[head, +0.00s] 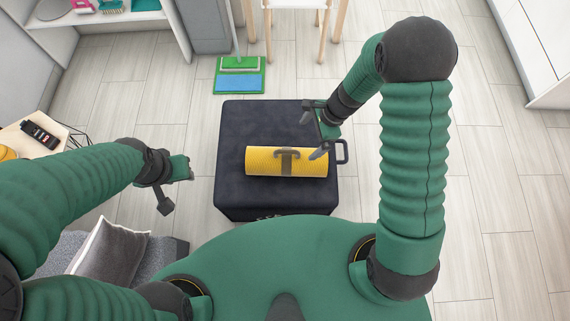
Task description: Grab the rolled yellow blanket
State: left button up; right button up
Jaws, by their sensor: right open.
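The rolled yellow blanket (260,161) lies on its side across a dark blue ottoman (240,125), with a grey strap and handle around its middle. My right gripper (310,137) is open at the blanket's right part. One finger is over the blanket's upper right edge and the other is farther back over the ottoman. Nothing is between the fingers, and I cannot tell whether the near finger touches the blanket. My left gripper (172,188) hangs left of the ottoman, apart from the blanket. Its fingers are seen edge-on and their opening is unclear.
A white chair (297,15) stands at the back. A side table (30,145) with a black device is at left, above a grey cushion (112,250). The floor right of the ottoman is clear.

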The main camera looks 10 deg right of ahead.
aim_at(295, 151)
jog(key=a+f+m+b, duration=0.1)
jog(key=f, duration=0.3)
jog(key=w+a+f+m+b, duration=0.1)
jog(key=a+f, duration=0.1)
jog(key=f, duration=0.3)
jog(key=a+f+b, duration=0.1)
jog(key=f, duration=0.3)
jog(key=shift+w+a+f+m, duration=0.15)
jog(key=shift+w+f+m, duration=0.05)
jog(key=shift+w+m, duration=0.2)
jog(key=shift+a+f, duration=0.15)
jog(key=shift+f, duration=0.2)
jog(key=x, duration=0.1)
jog(key=b+x, duration=0.1)
jog(key=x, duration=0.1)
jog(key=b+x, duration=0.1)
jog(key=x, duration=0.1)
jog(key=shift+d+f, duration=0.2)
jog(key=shift+f, duration=0.15)
pick_arm(q)
jog(key=f, duration=0.2)
jog(key=s+f, duration=0.1)
jog(key=f, duration=0.2)
jog(key=shift+a+f, duration=0.15)
jog(key=shift+f, duration=0.05)
pick_arm(e)
jog(key=shift+r, duration=0.1)
